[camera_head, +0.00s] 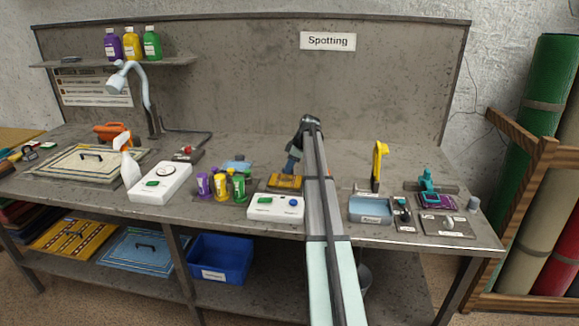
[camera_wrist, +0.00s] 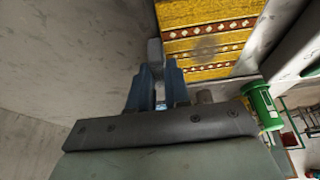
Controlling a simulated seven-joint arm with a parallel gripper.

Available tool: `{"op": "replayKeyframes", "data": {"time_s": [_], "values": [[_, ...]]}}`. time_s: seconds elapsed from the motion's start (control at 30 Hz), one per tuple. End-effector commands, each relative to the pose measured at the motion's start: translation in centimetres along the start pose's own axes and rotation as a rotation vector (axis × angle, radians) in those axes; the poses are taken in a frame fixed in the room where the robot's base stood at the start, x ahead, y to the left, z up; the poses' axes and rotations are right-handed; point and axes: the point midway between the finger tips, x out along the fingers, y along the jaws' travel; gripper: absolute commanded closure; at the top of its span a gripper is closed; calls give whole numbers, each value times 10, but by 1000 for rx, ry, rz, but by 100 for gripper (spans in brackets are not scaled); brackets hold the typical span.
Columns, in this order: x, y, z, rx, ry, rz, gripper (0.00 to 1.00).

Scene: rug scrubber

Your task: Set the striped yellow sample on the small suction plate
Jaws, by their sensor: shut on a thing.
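The striped yellow sample (camera_head: 285,183) is at the middle of the bench in the head view, just behind a small white box with a green switch and a blue knob (camera_head: 275,207). In the wrist view the sample (camera_wrist: 210,45) shows yellow with brown patterned bands and a greyish smudge. My gripper (camera_head: 292,166) is at the sample's rear edge. Its blue fingers (camera_wrist: 158,80) are shut on a grey block (camera_wrist: 155,51) at the sample's edge. I cannot make out the small suction plate; the sample or my arm may hide it. Contact beneath the sample is unclear.
Purple, yellow and green pots (camera_head: 220,187) stand close to the left. Right of my arm are a blue tray (camera_head: 370,209), an upright yellow tool (camera_head: 379,163) and a teal clamp (camera_head: 427,182).

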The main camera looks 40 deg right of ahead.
Motion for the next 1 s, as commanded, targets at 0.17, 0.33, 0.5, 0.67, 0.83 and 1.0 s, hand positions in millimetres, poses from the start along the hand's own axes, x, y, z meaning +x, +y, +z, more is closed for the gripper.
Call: {"op": "replayKeyframes", "data": {"time_s": [0.17, 0.33, 0.5, 0.67, 0.83, 1.0], "values": [[2, 0, 1, 0, 0, 0, 100], [3, 0, 1, 0, 0, 0, 76], [3, 0, 1, 0, 0, 0, 60], [3, 0, 1, 0, 0, 0, 53], [2, 0, 1, 0, 0, 1, 53], [-10, 1, 1, 0, 0, 3, 53]]}}
